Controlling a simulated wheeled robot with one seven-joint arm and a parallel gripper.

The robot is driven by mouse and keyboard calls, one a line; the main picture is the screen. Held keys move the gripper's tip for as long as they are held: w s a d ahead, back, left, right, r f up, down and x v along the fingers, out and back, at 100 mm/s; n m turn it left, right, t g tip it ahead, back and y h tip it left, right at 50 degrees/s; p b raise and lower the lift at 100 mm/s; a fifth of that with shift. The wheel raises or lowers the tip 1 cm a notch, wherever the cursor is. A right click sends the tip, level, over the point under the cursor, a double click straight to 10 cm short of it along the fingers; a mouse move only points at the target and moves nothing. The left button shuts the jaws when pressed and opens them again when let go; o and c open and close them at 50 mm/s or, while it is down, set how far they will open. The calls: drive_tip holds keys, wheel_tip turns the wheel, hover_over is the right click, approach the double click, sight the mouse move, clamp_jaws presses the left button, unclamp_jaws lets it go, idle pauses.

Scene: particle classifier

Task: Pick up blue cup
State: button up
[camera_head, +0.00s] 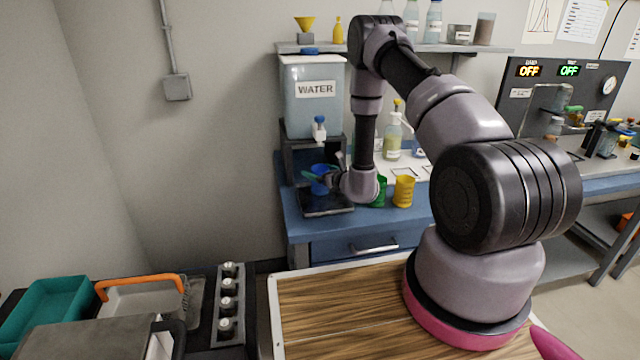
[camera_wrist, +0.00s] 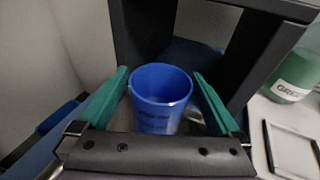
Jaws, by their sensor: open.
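The blue cup (camera_head: 320,180) stands upright under the tap of the water dispenser, on a dark tray (camera_head: 325,204). In the wrist view the blue cup (camera_wrist: 160,97) is between the two green fingers of my gripper (camera_wrist: 162,92). The gripper is open, with a finger on each side of the cup and small gaps visible beside it. In the head view my gripper (camera_head: 318,178) reaches in at the cup from the right and partly hides it.
The water dispenser (camera_head: 316,100) stands on a dark frame above the cup. A green cup (camera_head: 379,191) and a yellow cup (camera_head: 403,191) stand to the right on the blue bench. A shelf (camera_head: 400,48) with bottles is above.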

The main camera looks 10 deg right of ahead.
drive_tip(key=shift+x, duration=1.15)
clamp_jaws()
drive_tip(key=shift+s+r, duration=0.1)
drive_tip(key=shift+r, duration=0.05)
